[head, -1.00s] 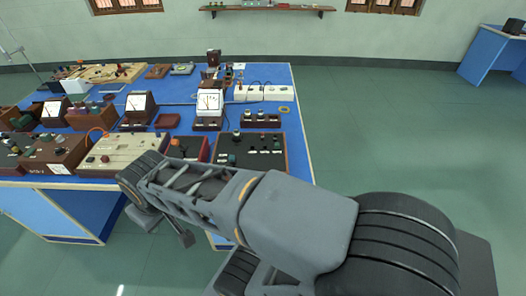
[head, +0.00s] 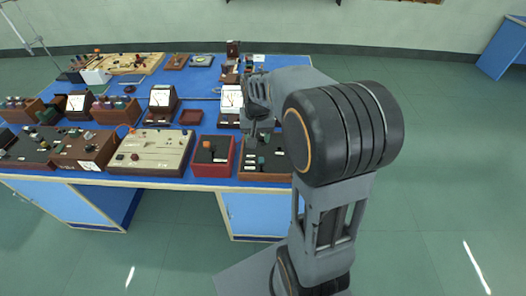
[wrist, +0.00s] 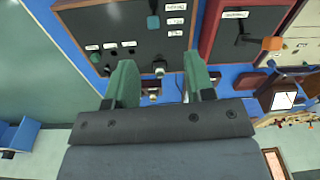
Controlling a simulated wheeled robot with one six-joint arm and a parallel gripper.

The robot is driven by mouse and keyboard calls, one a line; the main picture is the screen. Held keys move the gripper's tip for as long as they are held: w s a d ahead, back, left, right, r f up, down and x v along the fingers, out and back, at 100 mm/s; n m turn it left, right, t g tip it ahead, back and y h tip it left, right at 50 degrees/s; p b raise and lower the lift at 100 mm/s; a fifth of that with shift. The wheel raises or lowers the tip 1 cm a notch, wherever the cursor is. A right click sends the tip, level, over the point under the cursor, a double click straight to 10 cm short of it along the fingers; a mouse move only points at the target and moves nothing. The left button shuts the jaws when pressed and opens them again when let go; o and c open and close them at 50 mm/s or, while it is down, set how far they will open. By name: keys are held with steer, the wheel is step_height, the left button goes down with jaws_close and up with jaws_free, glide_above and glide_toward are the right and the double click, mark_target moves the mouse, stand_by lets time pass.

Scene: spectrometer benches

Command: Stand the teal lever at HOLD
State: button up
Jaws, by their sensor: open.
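The teal lever (wrist: 153,20) sits on a dark, wood-edged panel (wrist: 120,22) at the top of the wrist view, beside several small white labels (wrist: 175,20). Its knob is level with about the middle label, but the lettering is too small to read. In the head view the same panel (head: 247,176) is at the bench's near right, with the lever (head: 261,160) small on it. My gripper (wrist: 159,62) is open and empty. Its green fingers are apart from the lever, with a pale-topped knob (wrist: 159,67) showing between them. In the head view my arm hides part of the panel.
A red box (wrist: 212,28) with an orange-tipped lever (wrist: 271,43) stands beside the panel. A cream board (head: 150,153) and several meters (head: 162,98) crowd the blue bench to the left. Open floor (head: 440,180) lies right.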

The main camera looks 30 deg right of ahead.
mark_target(261, 161)
steer(key=shift+m+g, duration=0.4)
steer(key=shift+m, duration=0.2)
steer(key=w+d+f, duration=0.1)
steer(key=f, duration=0.4)
steer(key=w+d+f+p, duration=0.1)
steer(key=f, duration=0.4)
steer(key=w+f+p, duration=0.1)
steer(key=f, duration=0.4)
steer(key=shift+d, duration=0.4)
steer(key=shift+c, duration=0.2)
